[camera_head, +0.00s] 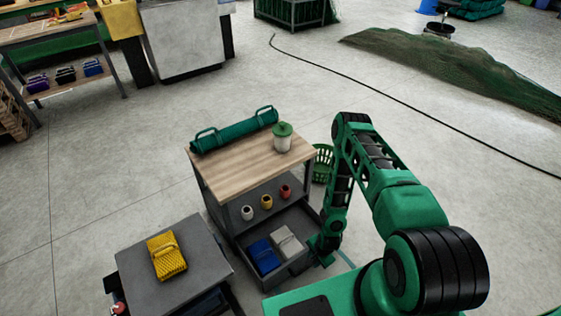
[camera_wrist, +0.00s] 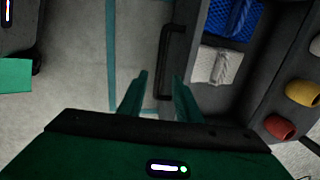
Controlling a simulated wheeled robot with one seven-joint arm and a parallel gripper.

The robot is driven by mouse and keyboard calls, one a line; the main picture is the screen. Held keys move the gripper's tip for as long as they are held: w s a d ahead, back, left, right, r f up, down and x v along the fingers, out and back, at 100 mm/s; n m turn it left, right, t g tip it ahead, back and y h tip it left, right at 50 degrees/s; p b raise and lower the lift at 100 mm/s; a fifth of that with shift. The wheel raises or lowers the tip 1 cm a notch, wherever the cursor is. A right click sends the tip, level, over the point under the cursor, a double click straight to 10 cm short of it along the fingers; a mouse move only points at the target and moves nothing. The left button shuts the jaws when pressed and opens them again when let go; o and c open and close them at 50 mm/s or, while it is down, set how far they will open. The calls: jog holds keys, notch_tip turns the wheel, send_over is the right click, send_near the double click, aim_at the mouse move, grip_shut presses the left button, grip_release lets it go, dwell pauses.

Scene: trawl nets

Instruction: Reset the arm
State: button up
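My gripper (camera_wrist: 158,90) shows in the wrist view with its two green fingers apart and nothing between them. Ahead of the fingertips is the dark bar handle (camera_wrist: 167,50) of a pulled-out drawer; the fingers look apart from it, though the depth is hard to judge. In the head view my green arm bends down on the right, and my gripper (camera_head: 323,248) is low beside the drawer (camera_head: 292,268); its fingers are hard to make out there. The drawer holds a blue bundle (camera_head: 264,256) and a white bundle (camera_head: 287,241).
A green basket (camera_head: 322,163) is behind my arm. A low table (camera_head: 200,262) with a yellow bundle (camera_head: 166,256) stands left.

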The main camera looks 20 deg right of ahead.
jog(key=w+d+r+n+h, duration=0.1)
jog(key=w+d+r, duration=0.3)
jog(key=r, duration=0.6)
jog(key=w+d+r+n+g, duration=0.1)
jog(key=w+d+r+n, duration=0.2)
jog(key=r, duration=0.6)
jog(key=w+d+r+h, duration=0.1)
jog(key=w+d+r, duration=0.35)
jog(key=r, duration=0.55)
notch_tip(320, 180, up, 12)
jog(key=s+d+n, duration=0.1)
jog(key=s+d, duration=0.1)
jog(key=d, duration=0.1)
jog(key=s+r+n, duration=0.1)
jog(key=s+r, duration=0.3)
jog(key=r, duration=0.8)
jog(key=s+a+r+n, duration=0.1)
jog(key=s+a+r, duration=0.1)
jog(key=s+r, duration=0.7)
jog(key=s+a+r+n+g+y, duration=0.1)
jog(key=s+a+r, duration=0.2)
jog(key=s+r, duration=0.6)
jog(key=s, duration=0.5)
jog(key=shift+s+r, duration=0.25)
jog(key=shift+s, duration=0.15)
